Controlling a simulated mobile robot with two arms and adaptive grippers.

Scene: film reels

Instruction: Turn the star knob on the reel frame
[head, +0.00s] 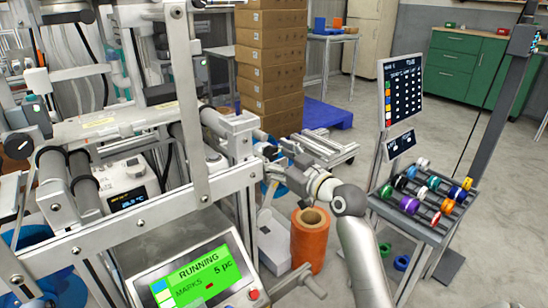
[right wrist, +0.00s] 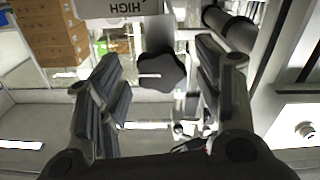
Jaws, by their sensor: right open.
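The dark star knob (right wrist: 163,72), with a pale line across its face, is between the two fingers of my right gripper (right wrist: 157,56) in the right wrist view. The fingers are open, with a visible gap on each side of the knob. In the head view my right gripper (head: 278,152) is at the right end of the reel frame (head: 160,213). The knob cannot be made out clearly there, as the gripper is in front of that spot. My left gripper is not in view.
A green display (head: 200,280) stands low in front of the frame. An orange roll (head: 308,240) stands below my right arm. A rack with coloured reels (head: 425,232) is at the right.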

